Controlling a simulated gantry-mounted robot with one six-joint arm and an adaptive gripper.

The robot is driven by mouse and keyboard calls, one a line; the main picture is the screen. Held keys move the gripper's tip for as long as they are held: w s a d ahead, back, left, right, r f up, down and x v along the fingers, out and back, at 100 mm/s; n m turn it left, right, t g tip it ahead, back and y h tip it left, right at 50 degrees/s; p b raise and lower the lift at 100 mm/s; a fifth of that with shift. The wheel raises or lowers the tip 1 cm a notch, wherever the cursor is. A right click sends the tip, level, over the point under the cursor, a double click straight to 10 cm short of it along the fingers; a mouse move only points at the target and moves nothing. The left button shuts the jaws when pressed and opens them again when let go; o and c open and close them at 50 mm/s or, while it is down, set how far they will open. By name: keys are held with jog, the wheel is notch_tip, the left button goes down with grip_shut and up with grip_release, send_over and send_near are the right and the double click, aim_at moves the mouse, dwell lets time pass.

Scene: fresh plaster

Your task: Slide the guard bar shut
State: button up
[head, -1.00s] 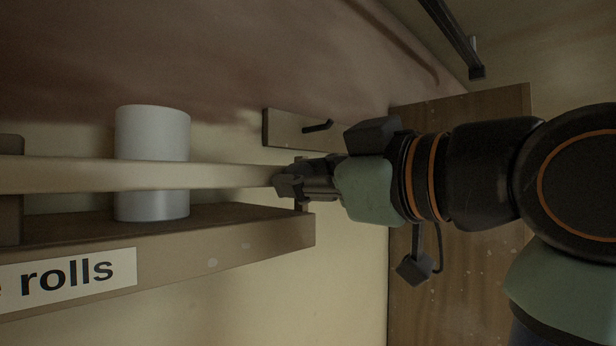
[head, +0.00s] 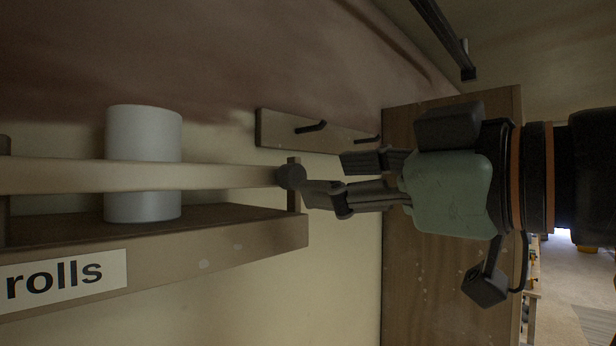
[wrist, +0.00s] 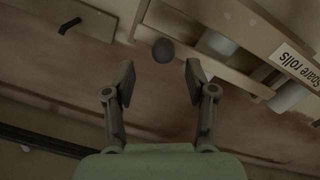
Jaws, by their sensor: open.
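The guard bar (head: 225,176) is a pale wooden bar running across the front of a shelf, with a dark round knob (head: 291,177) at its right end. The knob lies against a short upright post (head: 294,197) at the shelf's right end. My gripper (head: 322,178) is open and empty, just right of the knob and apart from it. In the wrist view the knob (wrist: 163,50) sits beyond and between the two spread fingertips (wrist: 160,80).
A hook rail (head: 275,130) is on the wall above. A brown wooden panel (head: 430,290) stands behind my gripper.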

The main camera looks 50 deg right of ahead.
jog(key=s, duration=0.6)
jog(key=shift+a, duration=0.3)
jog(key=shift+w, duration=0.1)
jog(key=w+a+f+m+y, duration=0.1)
jog(key=w+a+f+m, duration=0.15)
jog(key=w+f, duration=1.15)
jog(key=w+a+f+m+g+p, duration=0.1)
jog(key=w+a+f, duration=0.1)
jog(key=a+f, duration=0.35)
jog(key=w+a+f+m+g, duration=0.1)
jog(key=w+a+f, duration=0.1)
jog(key=f, duration=0.6)
jog(key=s+a+f+g, duration=0.1)
jog(key=s+a+f, duration=0.2)
jog(key=a+f, duration=0.5)
jog(key=s+a+f+g+p, duration=0.1)
jog(key=s+a+f, duration=0.3)
jog(key=a+f, duration=0.4)
notch_tip(320, 180, down, 6)
jog(key=shift+a+f+g+y, duration=0.15)
jog(key=shift+g+y, duration=0.25)
jog(key=shift+g, duration=0.2)
